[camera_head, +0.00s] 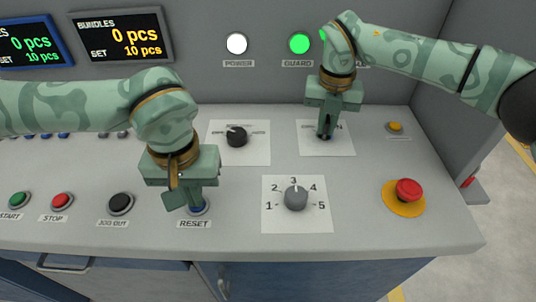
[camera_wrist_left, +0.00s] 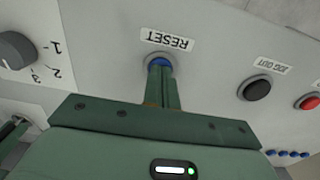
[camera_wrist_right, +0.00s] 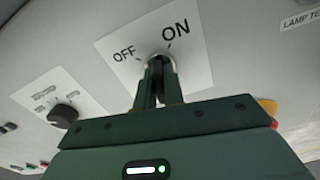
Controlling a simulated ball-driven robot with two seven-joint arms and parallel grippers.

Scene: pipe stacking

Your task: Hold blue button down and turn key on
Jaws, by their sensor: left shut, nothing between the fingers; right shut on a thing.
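The blue button (camera_head: 200,210) sits above the RESET label, with only its rim and part of its blue face showing; it also shows in the left wrist view (camera_wrist_left: 158,62). My left gripper (camera_head: 194,207) is shut and empty, its fingertips at the blue button and seeming to touch it. How far the button is pressed I cannot tell. The key switch (camera_wrist_right: 160,58) is on a white OFF/ON plate (camera_wrist_right: 196,77). My right gripper (camera_head: 324,136) is shut on the key (camera_wrist_right: 158,85), which is mostly hidden between the fingers. The key's exact angle is unclear.
A black selector knob (camera_head: 236,137) stands between my grippers. A grey 1-to-5 dial (camera_head: 296,197) and a red emergency button (camera_head: 408,190) are to the right. A black JOG OUT button (camera_head: 120,203) is left of my left gripper. A green GUARD lamp (camera_head: 299,43) is lit.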

